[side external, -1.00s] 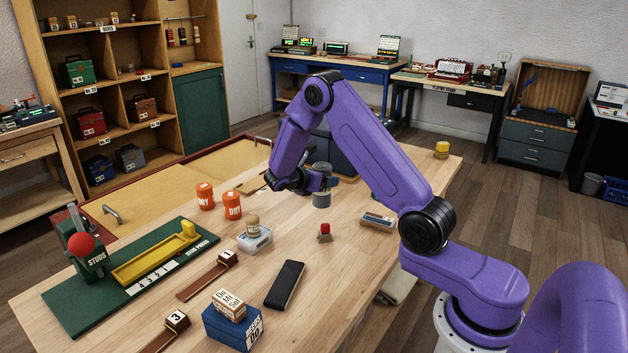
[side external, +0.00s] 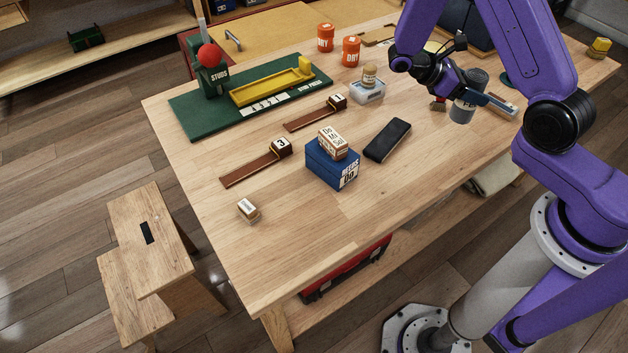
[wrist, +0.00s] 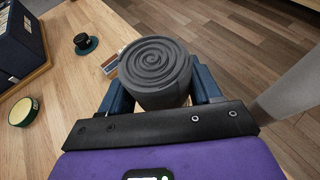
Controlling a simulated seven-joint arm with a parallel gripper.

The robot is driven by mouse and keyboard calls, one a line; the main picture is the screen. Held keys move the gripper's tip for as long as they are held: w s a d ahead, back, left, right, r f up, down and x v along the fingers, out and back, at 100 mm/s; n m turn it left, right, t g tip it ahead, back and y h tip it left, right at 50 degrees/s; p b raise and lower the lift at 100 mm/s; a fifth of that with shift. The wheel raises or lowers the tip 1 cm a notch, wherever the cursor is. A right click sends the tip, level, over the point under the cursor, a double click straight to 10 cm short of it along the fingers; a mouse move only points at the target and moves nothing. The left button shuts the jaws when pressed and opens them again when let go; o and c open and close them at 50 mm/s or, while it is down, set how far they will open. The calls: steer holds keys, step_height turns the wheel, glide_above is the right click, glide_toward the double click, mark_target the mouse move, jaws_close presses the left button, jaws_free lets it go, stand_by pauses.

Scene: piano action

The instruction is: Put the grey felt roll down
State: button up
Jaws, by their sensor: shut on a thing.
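The grey felt roll (side external: 463,108) is upright in my gripper (side external: 474,92), over the right part of the wooden table in the side view. Part of a label shows on its side. In the wrist view the roll's spiral top (wrist: 155,65) sits between the two blue fingers of my gripper (wrist: 162,92), which are shut on it. The roll hides the table under it, and I cannot tell whether its base touches the wood.
A small red-topped object (side external: 438,104) stands just left of the roll, and a flat box (side external: 497,105) lies just right. A dark round knob on a green disc (wrist: 85,43) is beyond it. A black case (side external: 387,139) lies nearer. The table's front right is bare.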

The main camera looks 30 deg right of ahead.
steer(key=s+a+m+g+y, duration=0.2)
steer(key=s+a+m+y, duration=0.25)
steer(key=a, duration=0.45)
steer(key=s+a+m+g+y, duration=0.2)
steer(key=s+a+m+y, duration=0.3)
steer(key=a, duration=0.4)
steer(key=s+a+m+g+y, duration=0.25)
steer(key=a+m+y, duration=0.3)
steer(key=a, duration=0.35)
steer(key=w+a+m+t+y, duration=0.3)
steer(key=a+m+t+y, duration=0.25)
steer(key=a, duration=0.25)
steer(key=w+a+m+t+y, duration=0.35)
steer(key=a+m, duration=0.25)
steer(key=a, duration=0.2)
steer(key=shift+w+a+f+m+t+y, duration=0.2)
steer(key=shift+w+f+m+t, duration=0.6)
steer(key=shift+f+t, duration=0.45)
steer(key=shift+w+a+f+m+t+y, duration=0.1)
steer(key=shift+w+a+f+m+t, duration=0.15)
steer(key=shift+w+f+m+t, duration=1)
steer(key=shift+w+a+f+m+t+y, duration=0.1)
steer(key=shift+w+a+f+m+t, duration=0.2)
steer(key=shift+f+t, duration=1)
steer(key=shift+d+f+g, duration=0.1)
steer(key=shift+f+g, duration=0.35)
steer(key=shift+f, duration=0.15)
steer(key=o, duration=1.1)
steer(key=shift+c, duration=0.2)
